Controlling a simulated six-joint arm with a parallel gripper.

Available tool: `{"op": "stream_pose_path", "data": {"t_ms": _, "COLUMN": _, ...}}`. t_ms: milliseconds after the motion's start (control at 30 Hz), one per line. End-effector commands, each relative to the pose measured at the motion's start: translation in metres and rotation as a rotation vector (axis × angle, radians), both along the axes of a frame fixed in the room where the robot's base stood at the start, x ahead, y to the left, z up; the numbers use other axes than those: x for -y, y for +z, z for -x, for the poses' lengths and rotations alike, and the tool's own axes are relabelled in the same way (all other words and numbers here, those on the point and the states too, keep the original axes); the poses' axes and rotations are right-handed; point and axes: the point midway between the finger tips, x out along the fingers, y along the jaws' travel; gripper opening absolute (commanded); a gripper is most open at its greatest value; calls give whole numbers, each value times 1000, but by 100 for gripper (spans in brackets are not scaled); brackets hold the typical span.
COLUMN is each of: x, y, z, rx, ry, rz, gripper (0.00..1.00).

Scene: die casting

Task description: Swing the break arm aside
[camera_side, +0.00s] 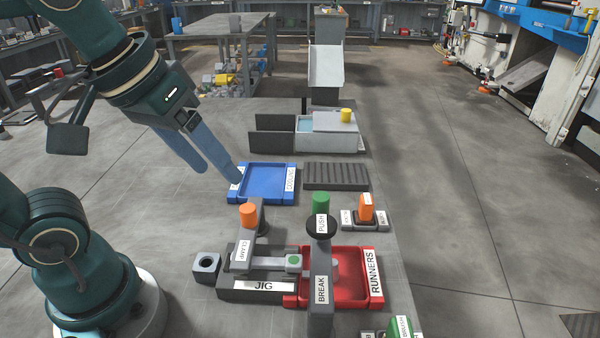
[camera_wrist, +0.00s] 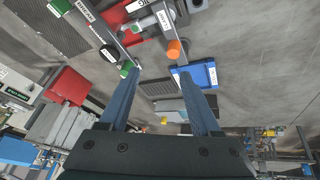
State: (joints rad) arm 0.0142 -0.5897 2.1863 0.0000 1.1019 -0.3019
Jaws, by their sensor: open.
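The break arm (camera_side: 320,275) is a grey bar labelled BREAK, with a black PUSH disc (camera_side: 320,226) and a green knob (camera_side: 320,203). It reaches over the red RUNNERS tray, just right of the JIG block (camera_side: 264,291). In the wrist view its green knob (camera_wrist: 127,69) shows near the left finger, with the black disc (camera_wrist: 109,53) beyond it. My gripper (camera_side: 229,177) is open and empty. It hangs in the air by the left side of the blue tray, left of the break arm and apart from it. My two fingers also show in the wrist view (camera_wrist: 160,72).
An orange-knobbed clamp (camera_side: 248,216) stands on the jig beside the break arm. The red tray (camera_side: 374,290) lies beneath the arm. The blue tray (camera_side: 268,168), a dark ribbed mat (camera_side: 336,176) and an orange-topped switch (camera_side: 366,208) are nearby. A grey bin (camera_side: 329,135) stands behind.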

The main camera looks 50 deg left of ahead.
Motion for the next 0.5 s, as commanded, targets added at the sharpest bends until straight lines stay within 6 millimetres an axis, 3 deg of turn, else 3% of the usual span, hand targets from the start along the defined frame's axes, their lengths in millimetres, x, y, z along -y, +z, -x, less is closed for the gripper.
{"op": "stream_pose_path", "data": {"t_ms": 233, "x": 12, "y": 27, "z": -52, "rx": -126, "ry": 170, "rz": 83, "gripper": 64}}
{"op": "stream_pose_path", "data": {"t_ms": 500, "x": 32, "y": 14, "z": -109, "rx": -273, "ry": 297, "rz": 109, "gripper": 64}}
